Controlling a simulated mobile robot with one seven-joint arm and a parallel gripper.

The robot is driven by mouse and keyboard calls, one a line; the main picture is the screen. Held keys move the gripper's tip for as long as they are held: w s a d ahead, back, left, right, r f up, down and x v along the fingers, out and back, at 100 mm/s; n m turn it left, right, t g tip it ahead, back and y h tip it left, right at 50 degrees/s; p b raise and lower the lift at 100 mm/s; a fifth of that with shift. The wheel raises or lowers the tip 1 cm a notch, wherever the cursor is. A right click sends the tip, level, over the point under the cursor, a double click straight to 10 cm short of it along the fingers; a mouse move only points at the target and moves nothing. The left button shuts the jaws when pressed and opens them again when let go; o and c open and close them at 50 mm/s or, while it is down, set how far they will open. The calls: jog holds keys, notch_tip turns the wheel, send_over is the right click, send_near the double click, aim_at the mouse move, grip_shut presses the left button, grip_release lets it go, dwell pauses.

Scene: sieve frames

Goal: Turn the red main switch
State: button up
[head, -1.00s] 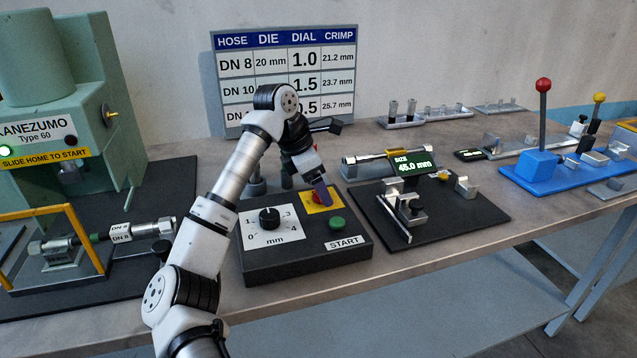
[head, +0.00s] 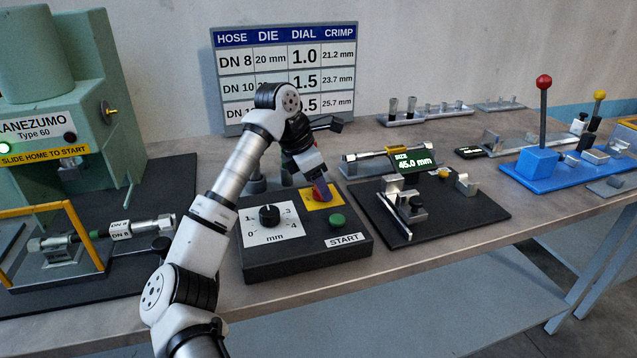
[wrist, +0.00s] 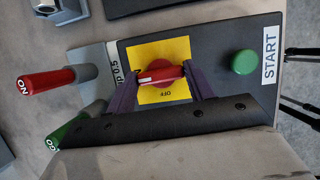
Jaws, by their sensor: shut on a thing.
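The red main switch (wrist: 161,75) is a round red knob with a raised grip bar on a yellow plate (wrist: 178,48). The word OFF is printed on the plate, below the knob in the wrist view. My gripper (wrist: 163,82) is shut on the switch, with one purple finger at each side of the knob. The grip bar lies nearly crosswise in the wrist view, tilted slightly. In the head view my gripper (head: 323,192) points down onto the switch and its fingers hide part of it.
The dark control box (head: 300,262) also carries a black mm dial (head: 269,215) and a green START button (head: 337,220). Red (wrist: 48,79) and green (wrist: 72,130) handled gauges stand close beside my gripper. A black measuring stand (head: 450,215) is to the right.

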jog(key=n+b, duration=0.1)
jog(key=n, duration=0.1)
jog(key=n+t+y+b, duration=0.1)
jog(key=n+b, duration=0.1)
jog(key=shift+s+f+n, duration=0.15)
jog(key=shift+n, duration=0.15)
jog(key=n+t+y+b, duration=0.1)
jog(key=n+b, duration=0.2)
jog(key=n, duration=0.1)
jog(key=shift+d, duration=0.15)
jog(key=n+y+b, duration=0.1)
jog(key=n, duration=0.1)
jog(key=n+t+y+b, duration=0.1)
jog(key=n+b, duration=0.1)
jog(key=n, duration=0.1)
jog(key=shift+d, duration=0.1)
jog(key=shift+d+n+y+b, duration=0.1)
jog(key=shift+n+y+b, duration=0.75)
jog(key=shift+n, duration=1.05)
jog(key=shift+r, duration=0.2)
jog(key=o, duration=1)
jog(key=shift+s+r, duration=0.1)
jog(key=v, duration=1.3)
jog(key=shift+r, duration=0.35)
